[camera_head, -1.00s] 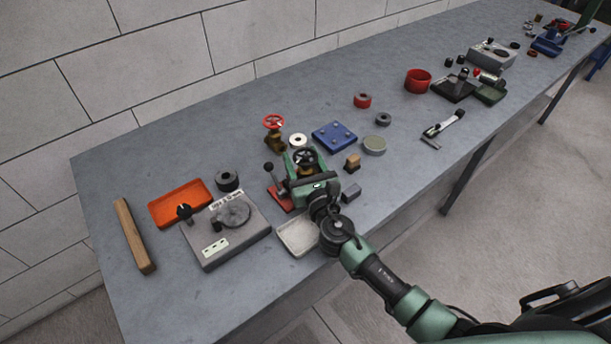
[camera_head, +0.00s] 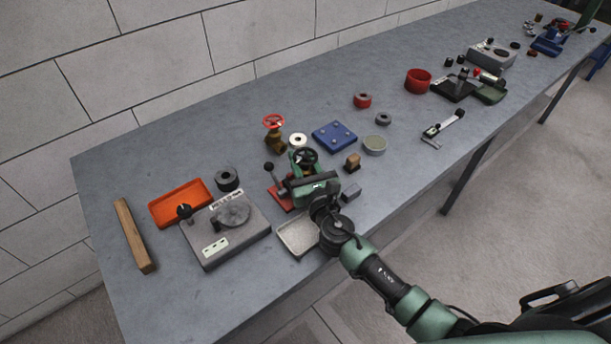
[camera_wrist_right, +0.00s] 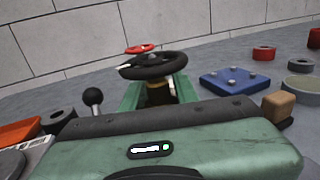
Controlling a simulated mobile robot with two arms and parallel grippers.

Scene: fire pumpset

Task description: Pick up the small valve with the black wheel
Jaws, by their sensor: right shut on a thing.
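The small valve with the black wheel (camera_head: 305,156) is between the fingers of my right gripper (camera_head: 304,168). In the right wrist view, its black wheel (camera_wrist_right: 153,66) sits above the green fingers, with a bit of the brass body below it. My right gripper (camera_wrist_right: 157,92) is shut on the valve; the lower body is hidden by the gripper. The valve looks upright. A second brass valve with a red wheel (camera_head: 273,122) stands behind and to the left. My left gripper is not in view.
A red-based part with a black-knobbed lever (camera_head: 277,197) stands close left of my gripper. A white tray (camera_head: 285,243) lies in front. The grey scale (camera_head: 220,252) is left.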

